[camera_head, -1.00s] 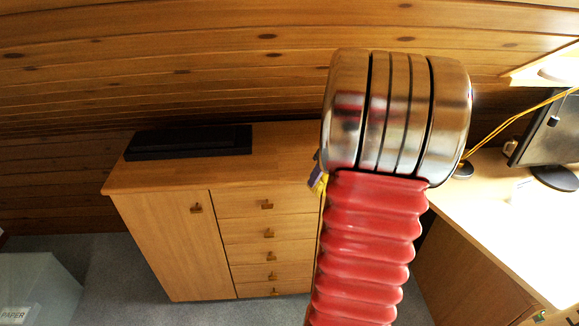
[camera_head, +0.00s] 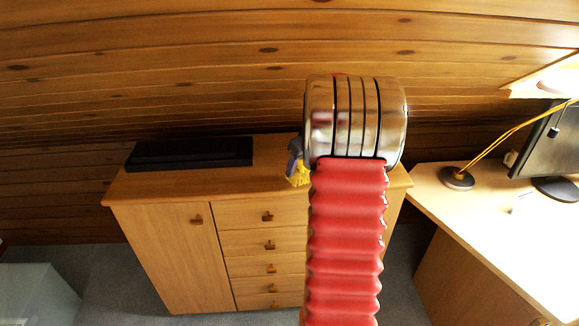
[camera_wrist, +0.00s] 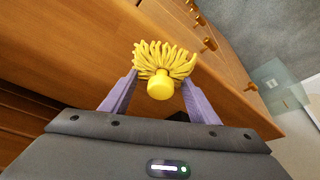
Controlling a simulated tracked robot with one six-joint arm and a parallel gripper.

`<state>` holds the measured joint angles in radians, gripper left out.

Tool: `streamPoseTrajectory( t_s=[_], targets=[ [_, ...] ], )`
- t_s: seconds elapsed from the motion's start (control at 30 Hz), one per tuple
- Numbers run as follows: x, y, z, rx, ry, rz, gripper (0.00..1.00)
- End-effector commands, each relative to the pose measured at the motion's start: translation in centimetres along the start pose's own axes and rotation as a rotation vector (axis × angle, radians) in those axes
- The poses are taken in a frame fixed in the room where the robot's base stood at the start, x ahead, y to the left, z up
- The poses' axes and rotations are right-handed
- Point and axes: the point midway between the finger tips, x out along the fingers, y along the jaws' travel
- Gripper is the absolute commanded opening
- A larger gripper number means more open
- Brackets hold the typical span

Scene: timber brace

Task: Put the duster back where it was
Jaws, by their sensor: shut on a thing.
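The duster (camera_wrist: 163,62) is yellow, with a head of finger-like strands and a round yellow end facing the wrist camera. My gripper (camera_wrist: 160,84) has its purple fingers on either side of the duster and is shut on it. In the head view, part of the duster (camera_head: 298,175) shows as a yellow patch left of my red arm, under a purple finger (camera_head: 294,160). It appears near the wooden cabinet's top (camera_head: 200,180); I cannot tell whether it touches. My arm hides the rest of the gripper there.
A long black box (camera_head: 190,153) lies at the back left of the cabinet top. The front of the top is clear. A desk (camera_head: 480,225) with a lamp base (camera_head: 457,178) and monitor (camera_head: 550,145) stands right. A pale bin (camera_head: 35,295) is lower left.

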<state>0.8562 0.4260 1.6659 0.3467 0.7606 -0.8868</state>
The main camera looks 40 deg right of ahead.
Motion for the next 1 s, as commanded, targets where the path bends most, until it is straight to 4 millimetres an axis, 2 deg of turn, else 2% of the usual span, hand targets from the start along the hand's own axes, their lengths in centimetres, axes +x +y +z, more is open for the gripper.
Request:
streamPoseTrajectory(
  t_s=[0.2, 0.33, 0.77, 0.83, 1.0],
  targets=[
    [1.6, 0.0, -3.6, -0.002, 0.001, 0.000, 0.37],
    [1.9, 0.0, -4.6, -0.001, 0.000, 0.000, 0.37],
    [2.2, 0.0, -5.1, -0.001, 0.000, -0.001, 0.37],
    [2.6, 0.0, -5.4, 0.001, -0.001, -0.001, 0.37],
    [4.7, 0.0, -4.4, 0.001, -0.002, -0.002, 0.37]
  ],
)
